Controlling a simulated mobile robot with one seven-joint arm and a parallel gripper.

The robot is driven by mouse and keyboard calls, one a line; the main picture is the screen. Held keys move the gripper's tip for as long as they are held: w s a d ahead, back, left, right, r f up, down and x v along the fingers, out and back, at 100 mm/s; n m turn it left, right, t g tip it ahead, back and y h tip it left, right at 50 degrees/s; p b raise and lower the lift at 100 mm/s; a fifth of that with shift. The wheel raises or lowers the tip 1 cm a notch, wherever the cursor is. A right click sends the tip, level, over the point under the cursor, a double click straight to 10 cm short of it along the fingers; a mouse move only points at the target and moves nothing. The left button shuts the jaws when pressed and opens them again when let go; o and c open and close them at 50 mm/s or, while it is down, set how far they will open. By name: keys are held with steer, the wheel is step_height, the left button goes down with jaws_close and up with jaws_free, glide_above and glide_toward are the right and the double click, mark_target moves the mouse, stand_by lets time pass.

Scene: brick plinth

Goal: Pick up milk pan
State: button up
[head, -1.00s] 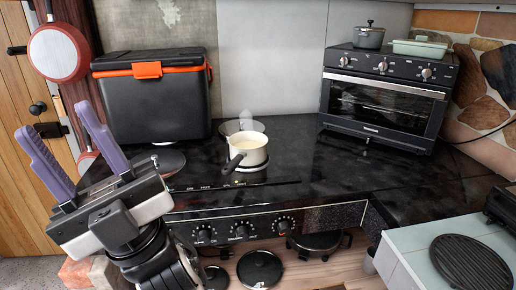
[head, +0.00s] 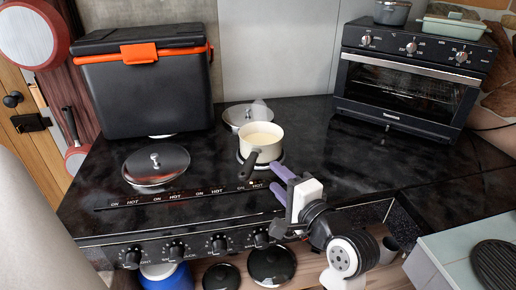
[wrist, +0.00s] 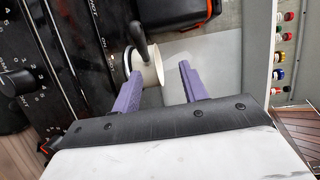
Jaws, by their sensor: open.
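The milk pan (head: 262,141) is a small cream pan with a dark handle. It stands upright on the black cooktop, its handle pointing towards the front left. My gripper (head: 275,176) has purple fingers and is open and empty, just in front of the pan and right of the handle. In the wrist view, the pan (wrist: 152,68) shows beyond the fingertips of my gripper (wrist: 160,71), mostly towards the left finger, which hides part of it. The handle rises past the left fingertip. I cannot tell whether any finger touches the pan.
A glass lid (head: 240,116) lies close behind the pan, and another lid (head: 156,164) lies at the left. A black cool box (head: 146,88) stands at the back left. A toaster oven (head: 411,75) stands at the back right. The cooktop right of the pan is clear.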

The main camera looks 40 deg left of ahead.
mark_target(254, 166)
steer(key=shift+m+g+h, duration=0.4)
steer(key=shift+m+g, duration=0.1)
steer(key=a+f, duration=0.1)
steer(key=a, duration=0.1)
steer(key=w+a+f+p, duration=0.1)
steer(key=a, duration=0.1)
steer(key=w+a+f, duration=0.1)
steer(key=a, duration=0.1)
steer(key=shift+w+a+f, duration=0.15)
steer(key=shift+a, duration=0.05)
steer(key=shift+w+p+x, duration=0.15)
steer(key=shift+p+x, duration=0.4)
steer(key=shift+x, duration=0.85)
steer(key=shift+w+p+x, duration=0.15)
steer(key=shift+p+x, duration=0.35)
steer(key=shift+x, duration=0.85)
steer(key=shift+d, duration=0.1)
jaws_close()
